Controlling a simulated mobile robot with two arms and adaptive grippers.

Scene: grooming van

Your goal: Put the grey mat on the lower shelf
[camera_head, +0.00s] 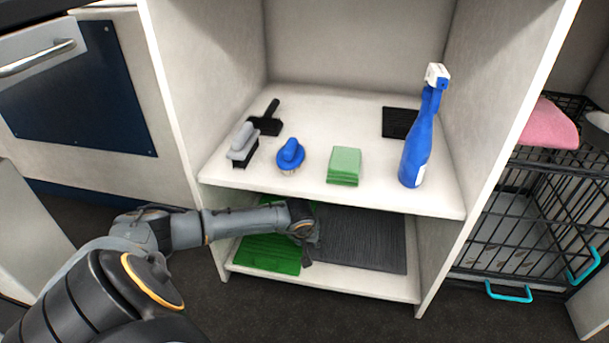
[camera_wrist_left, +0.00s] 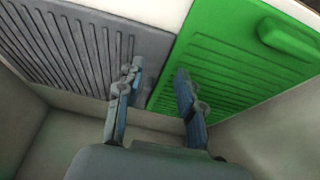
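The ribbed grey mat (camera_head: 362,242) lies flat on the lower shelf (camera_head: 345,285), to the right of a green mat (camera_head: 268,254). My left gripper (camera_head: 303,242) reaches into the lower compartment, over the border between the two mats. In the left wrist view the grey mat (camera_wrist_left: 85,45) is at the left and the green mat (camera_wrist_left: 225,70) at the right. There the left gripper (camera_wrist_left: 158,72) has its fingers apart with nothing between them. My right gripper is in neither view.
The upper shelf (camera_head: 300,195) carries a grey brush (camera_head: 243,143), a black brush (camera_head: 267,118), a blue brush (camera_head: 290,155), green cloths (camera_head: 344,166), a blue spray bottle (camera_head: 417,145) and a black mat (camera_head: 398,122). A wire crate (camera_head: 530,225) stands at the right.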

